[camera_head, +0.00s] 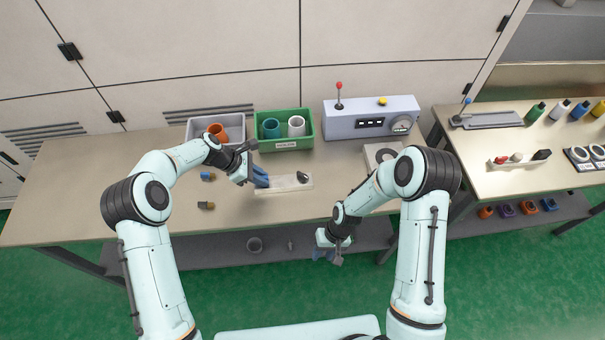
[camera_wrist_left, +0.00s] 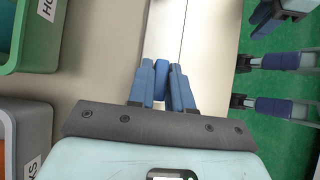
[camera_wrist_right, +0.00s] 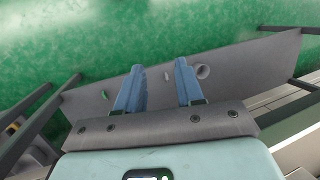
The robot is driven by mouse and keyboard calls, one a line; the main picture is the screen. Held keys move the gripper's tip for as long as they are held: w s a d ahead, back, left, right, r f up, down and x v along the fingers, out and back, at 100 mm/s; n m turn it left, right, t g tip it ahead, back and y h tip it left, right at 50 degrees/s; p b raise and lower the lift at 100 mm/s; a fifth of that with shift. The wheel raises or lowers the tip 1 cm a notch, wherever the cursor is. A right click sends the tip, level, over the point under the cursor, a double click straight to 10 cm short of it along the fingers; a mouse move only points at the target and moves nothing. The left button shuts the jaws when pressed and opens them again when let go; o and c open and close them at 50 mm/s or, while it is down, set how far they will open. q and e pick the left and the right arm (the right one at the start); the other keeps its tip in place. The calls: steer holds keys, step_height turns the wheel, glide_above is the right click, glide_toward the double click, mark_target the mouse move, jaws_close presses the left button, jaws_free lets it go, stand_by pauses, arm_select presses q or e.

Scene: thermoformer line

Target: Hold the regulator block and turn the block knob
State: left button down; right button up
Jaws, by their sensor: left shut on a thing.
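A long pale block (camera_head: 285,186), which looks like the regulator block, lies on the table. A dark knob (camera_head: 303,177) sits at its right end. My left gripper (camera_head: 261,177) is at the block's left end, shut on a small blue part (camera_wrist_left: 160,82), seen between its fingers in the left wrist view. I cannot tell whether this part is fixed to the block. The pale block also shows beyond the fingers there (camera_wrist_left: 207,35); its knob is out of that view. My right gripper (camera_head: 325,256) is open and empty, in front of the table edge; it shows in the right wrist view (camera_wrist_right: 158,85).
Behind are a grey bin (camera_head: 239,120), a green bin (camera_head: 309,139) and a control box (camera_head: 345,130). Small parts (camera_head: 206,205) lie left of the block. A pale square unit (camera_head: 370,153) stands to its right. A lower shelf (camera_wrist_right: 235,65) lies below my right gripper.

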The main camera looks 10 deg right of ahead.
steer(key=w+r+n, duration=0.1)
steer(key=w+r, duration=0.1)
steer(key=r, duration=0.1)
steer(key=w+a+r+h, duration=0.1)
steer(key=w+r, duration=0.1)
steer(key=r, duration=0.1)
steer(key=w+r+n+h, duration=0.1)
steer(key=w+r, duration=0.2)
steer(key=shift+a+r+n+g, duration=0.3)
steer(key=shift+a+r+g, duration=0.05)
steer(key=shift+r+g, duration=0.05)
step_height(320, 180, up, 12)
steer(key=f+n+t+h, duration=0.1)
steer(key=n+t, duration=0.2)
steer(key=n, duration=0.3)
glide_above(303, 175)
steer(key=shift+r, duration=0.25)
steer(key=shift+f, duration=4.35)
jaws_close()
steer(key=shift+w+n, duration=0.1)
steer(key=shift+n, duration=0.2)
